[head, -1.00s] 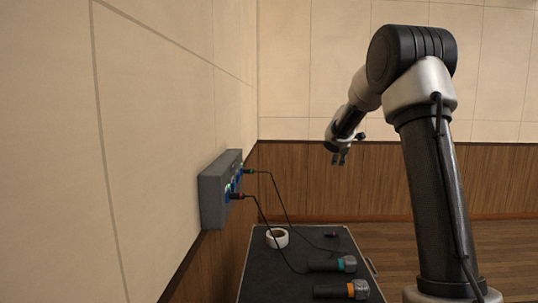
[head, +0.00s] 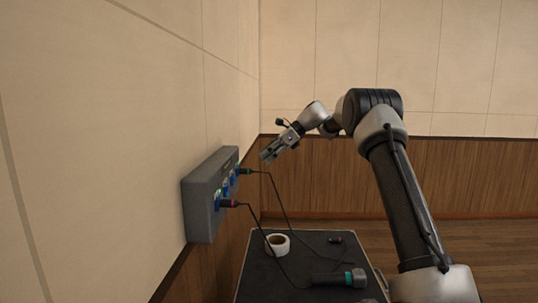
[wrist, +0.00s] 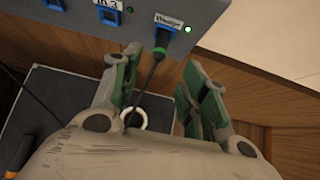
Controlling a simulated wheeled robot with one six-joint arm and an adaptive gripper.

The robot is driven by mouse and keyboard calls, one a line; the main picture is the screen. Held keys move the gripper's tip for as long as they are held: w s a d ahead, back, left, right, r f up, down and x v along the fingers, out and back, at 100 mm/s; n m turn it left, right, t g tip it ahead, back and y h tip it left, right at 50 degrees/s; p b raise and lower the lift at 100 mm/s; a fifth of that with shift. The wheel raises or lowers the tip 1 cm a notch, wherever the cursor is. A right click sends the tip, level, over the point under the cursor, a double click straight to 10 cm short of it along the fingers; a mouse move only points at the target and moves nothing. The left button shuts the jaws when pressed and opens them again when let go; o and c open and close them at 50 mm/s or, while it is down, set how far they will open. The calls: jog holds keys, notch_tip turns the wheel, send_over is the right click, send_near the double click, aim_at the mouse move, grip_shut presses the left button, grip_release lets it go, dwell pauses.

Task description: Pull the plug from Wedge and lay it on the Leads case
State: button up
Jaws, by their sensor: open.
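The Wedge plug (wrist: 161,42), dark with a green ring, sits in the socket under the Wedge label (wrist: 168,20) on the grey wall box. A green light glows beside it. In the head view it appears to be the far plug (head: 245,171), with its cable hanging down. My gripper (wrist: 165,82) is open and empty, its green-padded fingers apart, the cable showing between them. In the head view my gripper (head: 267,156) is just above and right of that plug, apart from it. The dark Leads case (head: 262,278) is below the box; its label is not visible.
The wall box (head: 203,205) also holds a nearer red-ringed plug (head: 228,204) with its own cable. On the case are a white tape roll (head: 277,244), a teal-ringed microphone (head: 340,279) and a small dark plug (head: 335,240). Bare case top lies between them.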

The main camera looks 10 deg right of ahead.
jog(key=shift+x, duration=4.35)
grip_shut()
jog(key=shift+d, duration=0.2)
jog(key=d, duration=0.1)
jog(key=s+d, duration=0.1)
jog(key=d, duration=0.2)
jog(key=shift+s, duration=0.25)
